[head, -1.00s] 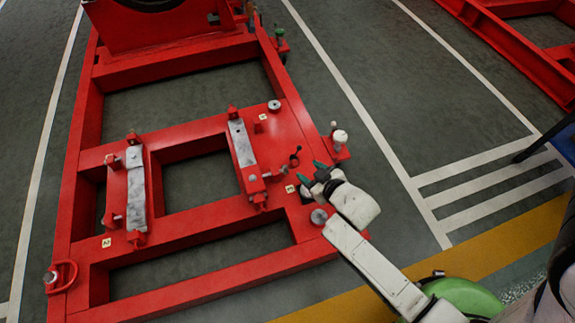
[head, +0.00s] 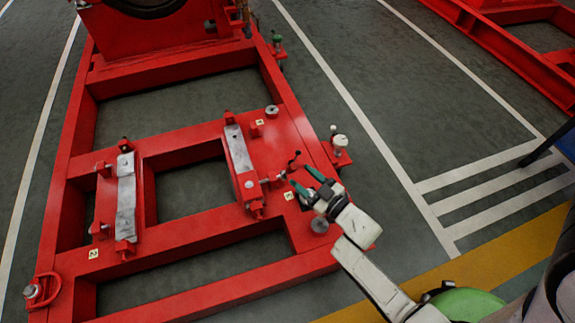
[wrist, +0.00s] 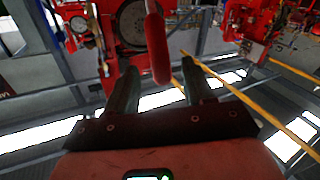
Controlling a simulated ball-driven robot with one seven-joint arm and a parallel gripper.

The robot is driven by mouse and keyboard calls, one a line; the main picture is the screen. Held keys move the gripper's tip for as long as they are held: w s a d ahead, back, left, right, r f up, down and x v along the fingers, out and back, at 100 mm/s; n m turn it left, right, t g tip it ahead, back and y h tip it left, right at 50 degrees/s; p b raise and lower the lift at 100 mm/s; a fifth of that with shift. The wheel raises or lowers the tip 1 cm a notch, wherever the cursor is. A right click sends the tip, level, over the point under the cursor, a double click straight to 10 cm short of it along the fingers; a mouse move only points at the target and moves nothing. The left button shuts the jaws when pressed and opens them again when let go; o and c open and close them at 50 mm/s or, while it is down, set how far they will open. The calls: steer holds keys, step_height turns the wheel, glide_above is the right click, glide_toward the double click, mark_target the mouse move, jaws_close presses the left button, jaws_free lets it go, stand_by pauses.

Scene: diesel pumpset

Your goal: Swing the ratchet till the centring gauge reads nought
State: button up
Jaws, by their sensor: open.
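The centring gauge is probably the white round dial (head: 340,141) on a small red bracket at the right edge of the red frame; its reading is too small to tell. A small dark-knobbed lever (head: 294,158), perhaps the ratchet, stands beside the right clamp bar. My gripper (head: 299,175) is open, with its green fingers just below and right of that lever. In the wrist view, a rounded red bar (wrist: 157,50) comes down from the top between the open fingers (wrist: 146,62), seemingly held by neither. Whether it is the ratchet's handle I cannot tell.
The red base frame (head: 210,283) carries two grey clamp bars, left (head: 126,195) and right (head: 238,148), with number tags beside them. A round grey stud (head: 319,225) is close below my gripper. Clear floor (head: 390,215) lies right of the frame.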

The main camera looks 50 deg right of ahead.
mark_target(288, 172)
steer(key=w, duration=0.2)
steer(key=w+b, duration=0.1)
steer(key=w, duration=0.1)
steer(key=w+d, duration=0.1)
steer(key=w, duration=0.2)
steer(key=shift+d+b, duration=0.1)
steer(key=shift+b, duration=0.3)
jaws_close()
